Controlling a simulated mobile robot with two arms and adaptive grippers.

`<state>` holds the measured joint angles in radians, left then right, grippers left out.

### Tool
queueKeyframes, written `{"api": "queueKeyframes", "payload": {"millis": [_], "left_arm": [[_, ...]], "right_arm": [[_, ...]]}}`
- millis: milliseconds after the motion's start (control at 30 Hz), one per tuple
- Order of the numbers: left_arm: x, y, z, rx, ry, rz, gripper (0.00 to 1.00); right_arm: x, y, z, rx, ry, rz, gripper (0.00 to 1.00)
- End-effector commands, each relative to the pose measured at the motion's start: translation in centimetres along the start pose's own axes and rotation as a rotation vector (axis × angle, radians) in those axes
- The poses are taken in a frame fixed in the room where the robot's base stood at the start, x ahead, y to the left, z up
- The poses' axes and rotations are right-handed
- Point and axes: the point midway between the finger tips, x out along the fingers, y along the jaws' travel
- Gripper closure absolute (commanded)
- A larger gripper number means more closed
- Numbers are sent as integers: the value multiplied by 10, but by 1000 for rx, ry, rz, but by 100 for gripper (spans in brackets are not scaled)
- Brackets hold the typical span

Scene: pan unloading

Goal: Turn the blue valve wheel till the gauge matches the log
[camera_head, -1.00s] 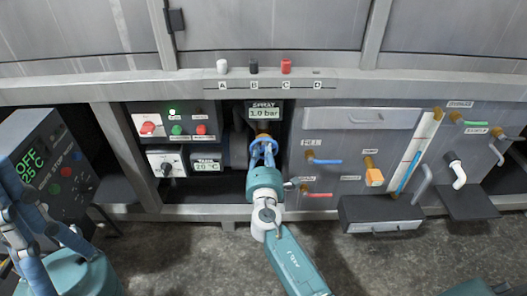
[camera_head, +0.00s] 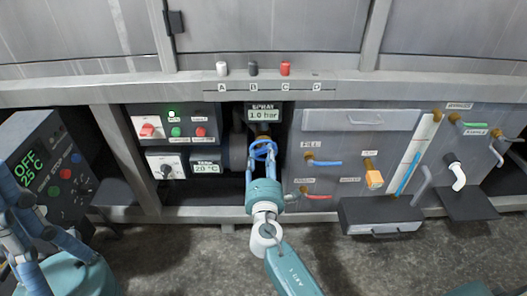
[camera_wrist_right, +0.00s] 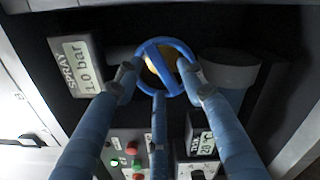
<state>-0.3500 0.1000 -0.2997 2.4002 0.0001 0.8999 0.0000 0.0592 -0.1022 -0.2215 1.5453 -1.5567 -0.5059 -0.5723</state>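The blue valve wheel (camera_head: 263,150) sits on a brass stem under the spray gauge (camera_head: 264,114), which reads 1.0 bar. In the right wrist view the wheel (camera_wrist_right: 151,45) and the gauge (camera_wrist_right: 83,67) also show. My right gripper (camera_head: 264,166) is just in front of the wheel. Its blue fingers are spread about as wide as the rim, with tips (camera_wrist_right: 157,72) at either side and below. Contact with the rim is unclear. My left gripper (camera_head: 32,215) is at the lower left, partly cut off; its finger opening is unclear. I see no readable log.
A switch panel (camera_head: 174,127) and a tank display (camera_head: 206,168) reading 20 °C are left of the wheel. A dark control box (camera_head: 50,165) stands at far left. Right are a panel with coloured handles (camera_head: 340,140) and a drawer box (camera_head: 382,215).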

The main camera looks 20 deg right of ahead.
Motion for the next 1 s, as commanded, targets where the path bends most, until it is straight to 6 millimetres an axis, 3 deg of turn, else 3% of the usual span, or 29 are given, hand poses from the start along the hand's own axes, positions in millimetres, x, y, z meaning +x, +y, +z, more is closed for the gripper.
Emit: {"api": "queueKeyframes", "payload": {"millis": [200, 400, 1000], "left_arm": [[0, 0, 0, 0, 0, 0, 100], [0, 0, 0, 0, 0, 0, 100], [0, 0, 0, 0, -1, 0, 100]], "right_arm": [[-49, -1, 0, -1, 2, -2, 60], [-78, -1, 0, -1, 0, -2, 60], [-86, 0, 0, -1, 0, -1, 60]]}}
